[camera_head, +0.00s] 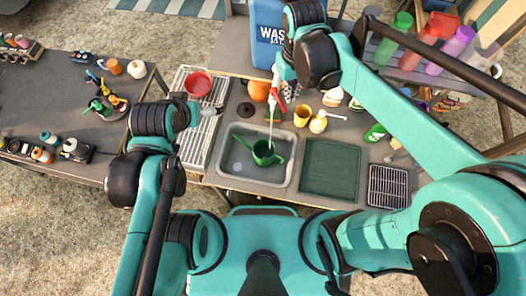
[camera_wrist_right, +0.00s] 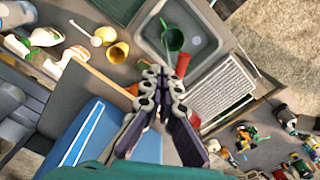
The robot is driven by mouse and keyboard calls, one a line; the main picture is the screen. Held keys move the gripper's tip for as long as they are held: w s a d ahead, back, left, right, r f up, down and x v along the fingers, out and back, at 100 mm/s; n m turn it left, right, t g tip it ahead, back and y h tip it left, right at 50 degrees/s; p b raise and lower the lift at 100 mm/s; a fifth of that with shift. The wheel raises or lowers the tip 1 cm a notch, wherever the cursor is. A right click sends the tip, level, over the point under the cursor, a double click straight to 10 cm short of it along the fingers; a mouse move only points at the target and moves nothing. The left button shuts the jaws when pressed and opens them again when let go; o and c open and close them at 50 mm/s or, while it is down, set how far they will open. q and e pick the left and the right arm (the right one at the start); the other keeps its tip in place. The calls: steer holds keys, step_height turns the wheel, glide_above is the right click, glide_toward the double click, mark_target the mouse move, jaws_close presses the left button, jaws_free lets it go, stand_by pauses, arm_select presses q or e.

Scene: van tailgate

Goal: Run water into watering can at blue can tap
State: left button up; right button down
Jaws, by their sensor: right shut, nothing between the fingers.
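The blue can (camera_head: 268,45) stands at the back of the counter, with its lettering facing me. Its red tap (camera_head: 276,103) is just beyond my right gripper and also shows in the right wrist view (camera_wrist_right: 182,65). A thin pale stream runs down from the tap to the green watering can (camera_head: 264,155), which stands in the sink; it also shows in the right wrist view (camera_wrist_right: 173,39). My right gripper (camera_wrist_right: 161,76) is shut and empty, close to the tap. My left gripper (camera_head: 207,111) is beside the red bowl, its finger opening unclear.
The red bowl (camera_head: 198,84) sits on the ribbed drainer (camera_head: 194,138) left of the sink (camera_head: 237,165). A green tray (camera_head: 330,168) lies right of the sink. A cluttered side table (camera_head: 90,125) is at left.

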arm_select(q)
steer(key=shift+r, duration=0.5)
arm_select(e)
steer(key=shift+r, duration=0.65)
steer(key=s+a, duration=0.3)
steer(key=a, duration=0.2)
steer(key=shift+a, duration=0.2)
arm_select(q)
step_height(320, 180, down, 4)
steer(key=b, duration=0.3)
steer(key=shift+r, duration=0.2)
arm_select(e)
step_height(320, 180, down, 5)
steer(key=shift+r, duration=0.2)
